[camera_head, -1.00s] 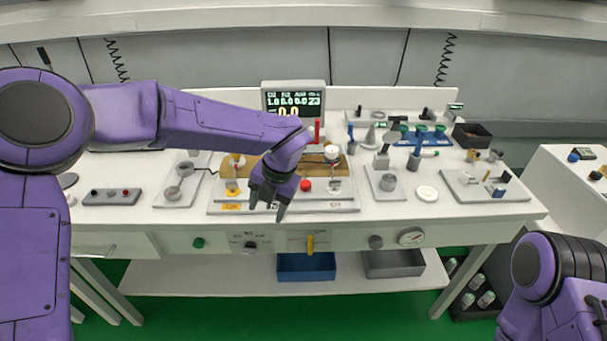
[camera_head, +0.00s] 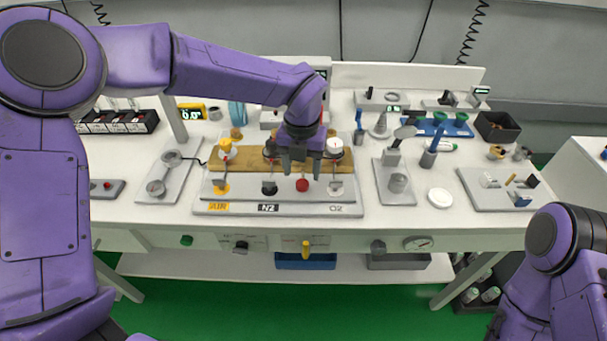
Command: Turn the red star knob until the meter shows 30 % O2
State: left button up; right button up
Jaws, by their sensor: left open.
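A small red knob (camera_head: 302,185) stands on the grey gas panel (camera_head: 290,209), between the N2 and O2 labels; its star shape is too small to make out. My left gripper (camera_head: 301,169) points down just behind and above it. Its two fingers are spread apart with nothing visible between them; I cannot tell any contact with the knob. The meter (camera_head: 322,63) at the back of the bench is mostly hidden by my left forearm, and its reading cannot be seen. My right arm shows at the lower right, its gripper out of view.
Black (camera_head: 269,187) and white (camera_head: 336,187) knobs flank the red one closely. A wooden block (camera_head: 250,166) with upright fittings lies behind.

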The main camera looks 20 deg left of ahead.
aim_at(303, 183)
pick_arm(q)
notch_tip(303, 183, down, 3)
jog(key=shift+w+f, duration=0.1)
jog(key=shift+w, duration=0.05)
jog(key=shift+f, duration=0.35)
jog(key=c, duration=1)
jog(key=shift+c, duration=0.2)
jog(key=shift+p, duration=0.3)
